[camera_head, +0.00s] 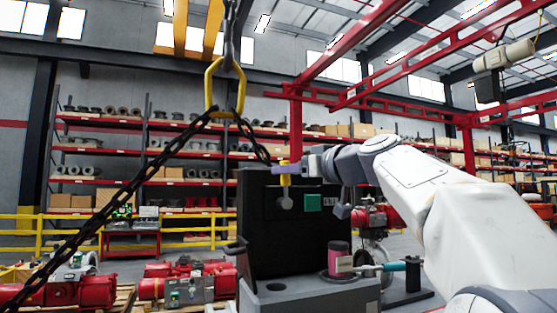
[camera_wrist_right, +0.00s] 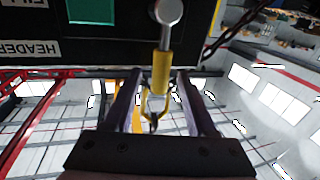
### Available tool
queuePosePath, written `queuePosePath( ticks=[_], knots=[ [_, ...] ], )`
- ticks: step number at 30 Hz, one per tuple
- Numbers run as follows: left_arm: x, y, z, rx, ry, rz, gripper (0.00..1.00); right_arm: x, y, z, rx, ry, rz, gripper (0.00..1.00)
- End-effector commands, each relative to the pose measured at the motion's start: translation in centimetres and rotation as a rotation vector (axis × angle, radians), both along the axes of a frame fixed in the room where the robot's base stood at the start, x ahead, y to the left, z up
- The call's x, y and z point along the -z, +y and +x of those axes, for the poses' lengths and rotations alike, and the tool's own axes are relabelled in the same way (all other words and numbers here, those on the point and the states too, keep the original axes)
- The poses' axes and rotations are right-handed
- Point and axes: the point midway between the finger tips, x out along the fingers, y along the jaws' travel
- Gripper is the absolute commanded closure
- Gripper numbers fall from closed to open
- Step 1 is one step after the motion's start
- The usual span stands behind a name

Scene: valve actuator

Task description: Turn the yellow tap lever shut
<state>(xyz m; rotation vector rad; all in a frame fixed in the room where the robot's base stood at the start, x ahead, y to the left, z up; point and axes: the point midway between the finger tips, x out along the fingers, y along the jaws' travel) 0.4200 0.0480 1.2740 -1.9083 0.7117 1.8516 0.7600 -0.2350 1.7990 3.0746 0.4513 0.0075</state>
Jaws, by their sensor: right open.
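The yellow tap lever (camera_head: 285,181) points up from a round grey hub (camera_head: 284,203) on the front of a black panel box (camera_head: 257,220). My right gripper (camera_head: 288,169) reaches in from the right at the lever's upper end. In the right wrist view the lever (camera_wrist_right: 161,73) stands between the two open fingers of the gripper (camera_wrist_right: 158,88), with a gap visible on both sides. The hub (camera_wrist_right: 168,11) is beyond the fingertips. Whether a finger touches the lever cannot be told. My left gripper is not in view.
A green square (camera_head: 313,202) and a small label sit right of the lever on the panel. A pink-and-black cylinder (camera_head: 339,258) and a teal-handled tool (camera_head: 390,266) are below right. A chain with a yellow link (camera_head: 212,88) hangs in front, left of the box.

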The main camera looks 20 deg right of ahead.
Motion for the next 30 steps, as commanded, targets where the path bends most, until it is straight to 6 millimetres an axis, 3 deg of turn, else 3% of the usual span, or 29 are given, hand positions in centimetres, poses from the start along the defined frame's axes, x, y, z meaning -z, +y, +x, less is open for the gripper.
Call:
queuePosePath(
  ticks=[6,14,15,19,30],
  knots=[
    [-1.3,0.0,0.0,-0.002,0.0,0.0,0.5,-0.1,0.7,1.8,-0.003,0.0,0.001,0.44],
    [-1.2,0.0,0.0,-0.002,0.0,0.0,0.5,0.1,0.8,2.0,-0.003,0.0,0.001,0.44],
    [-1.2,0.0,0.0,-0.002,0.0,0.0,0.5,0.1,0.8,2.0,-0.003,0.0,0.001,0.47],
    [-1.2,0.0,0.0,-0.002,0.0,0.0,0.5,0.1,0.8,2.0,-0.003,0.0,0.001,0.97],
    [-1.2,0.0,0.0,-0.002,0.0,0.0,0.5,0.0,0.8,2.0,-0.002,0.0,0.0,1.0]
  ],
)
